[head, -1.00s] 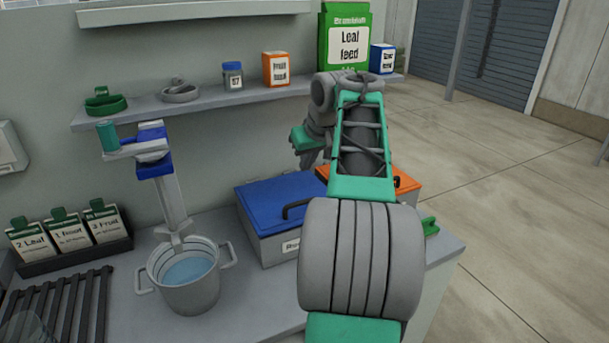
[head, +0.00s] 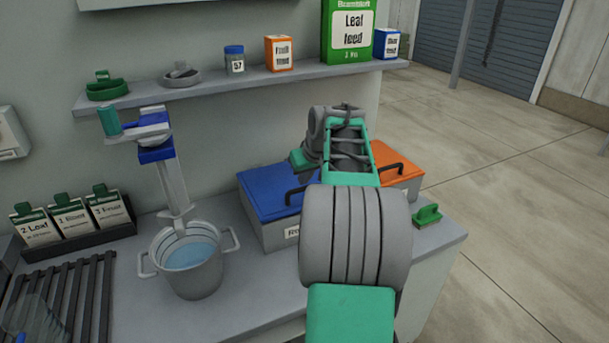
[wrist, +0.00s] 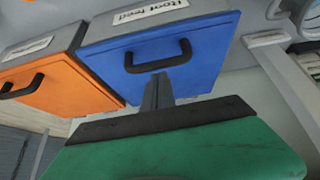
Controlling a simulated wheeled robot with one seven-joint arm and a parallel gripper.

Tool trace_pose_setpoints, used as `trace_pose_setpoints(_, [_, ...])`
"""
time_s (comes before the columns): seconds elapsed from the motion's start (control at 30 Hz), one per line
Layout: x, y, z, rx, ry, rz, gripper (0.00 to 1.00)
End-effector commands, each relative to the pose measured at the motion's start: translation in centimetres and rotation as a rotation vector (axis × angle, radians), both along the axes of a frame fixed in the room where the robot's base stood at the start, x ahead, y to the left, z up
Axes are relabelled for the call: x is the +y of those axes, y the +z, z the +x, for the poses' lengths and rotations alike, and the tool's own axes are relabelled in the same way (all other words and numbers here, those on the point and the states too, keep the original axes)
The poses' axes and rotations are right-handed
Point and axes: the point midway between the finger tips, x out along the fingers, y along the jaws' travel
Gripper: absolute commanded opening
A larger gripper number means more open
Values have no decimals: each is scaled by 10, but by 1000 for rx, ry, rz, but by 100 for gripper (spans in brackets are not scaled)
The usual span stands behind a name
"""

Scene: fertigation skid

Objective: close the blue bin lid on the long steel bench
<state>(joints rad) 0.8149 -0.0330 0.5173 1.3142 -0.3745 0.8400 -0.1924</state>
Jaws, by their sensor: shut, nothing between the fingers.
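The blue bin lid (head: 270,190) lies flat on its grey bin (head: 272,234) on the long steel bench (head: 245,308), with no gap showing. The arm hides the lid's right part. Its black handle (wrist: 157,58) is clear in the wrist view, on the blue lid (wrist: 195,62). My gripper (wrist: 158,78) is shut and empty, its fingertips close to the handle; I cannot tell whether they touch. In the head view my gripper (head: 306,168) is above the blue lid's right side, its fingers mostly hidden.
A bin with an orange lid (head: 392,160) stands right of the blue one, also down. A steel pot (head: 192,275) of water stands left. A green-handled brush (head: 427,215) lies at the bench's right end. A shelf (head: 210,88) with boxes runs above.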

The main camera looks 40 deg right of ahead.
Motion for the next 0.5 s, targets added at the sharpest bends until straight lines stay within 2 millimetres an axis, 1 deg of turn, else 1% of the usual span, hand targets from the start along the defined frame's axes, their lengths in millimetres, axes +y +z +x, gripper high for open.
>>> trace_pose_setpoints(0.2, [2, -26, -7, 1, -1, 1, 0])
trace_pose_setpoints(0.5, [3, -26, -9, 4, -1, 4, 0])
